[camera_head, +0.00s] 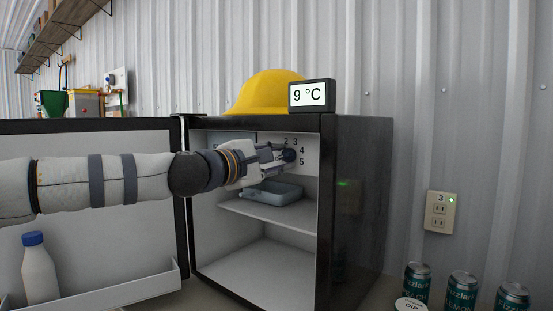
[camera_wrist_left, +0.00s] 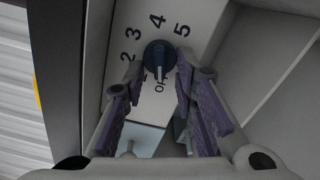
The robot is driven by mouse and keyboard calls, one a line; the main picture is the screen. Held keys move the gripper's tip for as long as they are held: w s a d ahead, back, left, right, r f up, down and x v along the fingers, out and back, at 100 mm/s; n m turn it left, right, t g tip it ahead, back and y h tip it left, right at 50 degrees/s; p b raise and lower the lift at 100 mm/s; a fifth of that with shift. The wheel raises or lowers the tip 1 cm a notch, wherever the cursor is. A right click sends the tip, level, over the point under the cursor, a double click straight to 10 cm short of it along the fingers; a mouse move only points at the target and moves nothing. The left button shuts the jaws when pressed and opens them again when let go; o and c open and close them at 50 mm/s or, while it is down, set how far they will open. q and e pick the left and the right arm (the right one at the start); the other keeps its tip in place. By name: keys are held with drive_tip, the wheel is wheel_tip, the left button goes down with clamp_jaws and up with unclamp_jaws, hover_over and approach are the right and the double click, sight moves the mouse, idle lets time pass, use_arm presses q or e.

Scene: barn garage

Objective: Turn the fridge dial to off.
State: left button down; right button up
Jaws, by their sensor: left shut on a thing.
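The fridge (camera_head: 350,200) stands open, its door swung to the left. My right gripper is not in view.
A thermometer display (camera_head: 312,95) reading 9 °C and a yellow hard hat (camera_head: 262,92) sit on the fridge top. A blue-grey tray (camera_head: 275,195) lies on the shelf below the gripper. A bottle (camera_head: 39,272) stands in the door. Several cans (camera_head: 462,291) stand at right.

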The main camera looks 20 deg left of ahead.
use_arm(q)
drive_tip(key=shift+n, duration=0.5)
drive_tip(key=c, duration=1.4)
unclamp_jaws()
drive_tip(key=shift+d, duration=0.1)
drive_tip(key=shift+c, duration=0.2)
drive_tip(key=v, duration=1.2)
